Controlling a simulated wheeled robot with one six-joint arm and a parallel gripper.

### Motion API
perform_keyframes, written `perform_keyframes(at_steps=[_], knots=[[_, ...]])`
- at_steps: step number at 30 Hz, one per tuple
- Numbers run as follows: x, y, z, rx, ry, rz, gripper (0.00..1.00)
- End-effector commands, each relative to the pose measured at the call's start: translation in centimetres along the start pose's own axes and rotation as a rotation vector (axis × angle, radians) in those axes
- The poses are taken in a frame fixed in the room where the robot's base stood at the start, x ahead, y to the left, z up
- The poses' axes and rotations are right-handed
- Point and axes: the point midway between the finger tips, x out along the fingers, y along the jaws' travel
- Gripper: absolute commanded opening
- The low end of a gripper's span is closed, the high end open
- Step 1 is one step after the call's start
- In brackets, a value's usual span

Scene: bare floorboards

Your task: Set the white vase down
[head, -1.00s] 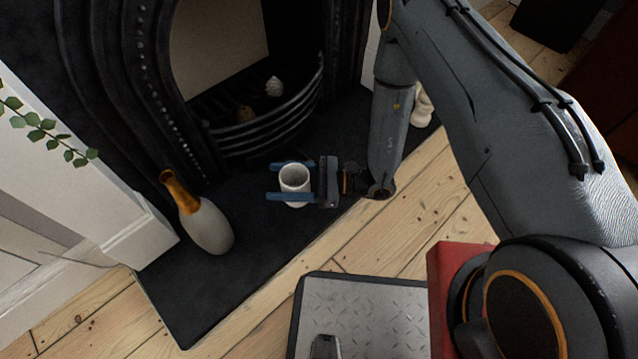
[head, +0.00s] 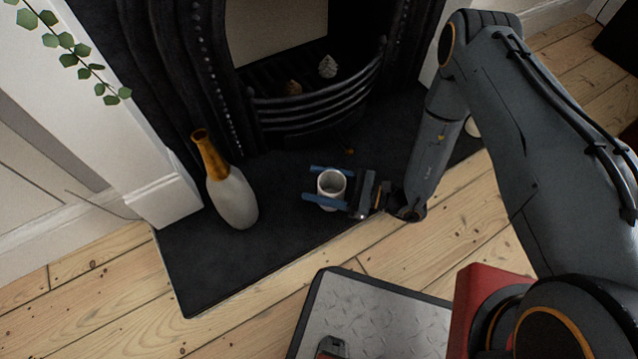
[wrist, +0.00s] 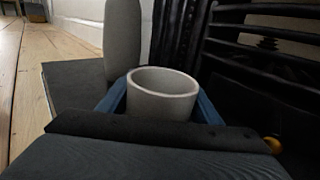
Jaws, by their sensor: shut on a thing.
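The white vase (head: 331,187) is a small, open-topped, pale cup shape, upright between the blue fingers of my gripper (head: 326,186), over the black hearth slab (head: 276,247) in front of the fireplace. My gripper is shut on it, with one finger on each side. In the wrist view the vase (wrist: 162,92) shows its rim and upper wall between the blue fingers; its lower part is hidden behind the gripper body. I cannot tell whether its base touches the slab.
A grey bottle-shaped vase with an orange neck (head: 232,197) stands on the slab to the left. The fireplace grate (head: 318,105) is behind, with pinecone-like pieces inside. Bare slab lies between the bottle and my gripper. Floorboards (head: 100,308) run in front.

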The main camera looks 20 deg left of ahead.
Motion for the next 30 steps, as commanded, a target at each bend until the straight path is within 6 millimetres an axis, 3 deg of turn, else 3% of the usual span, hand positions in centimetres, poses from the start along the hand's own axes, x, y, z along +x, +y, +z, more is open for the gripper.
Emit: perform_keyframes(at_steps=[7, 8, 11, 22, 30], knots=[[0.0, 0.0, -0.3, 0.000, -0.001, 0.000, 0.27], [0.0, 0.0, -0.3, 0.000, 0.000, 0.000, 0.62], [0.0, 0.0, -0.2, 0.000, 0.000, 0.000, 0.77], [0.0, 0.0, 0.2, 0.000, 0.000, 0.000, 0.77], [-3.8, -0.1, 0.3, 0.001, 0.000, -0.006, 0.77]])
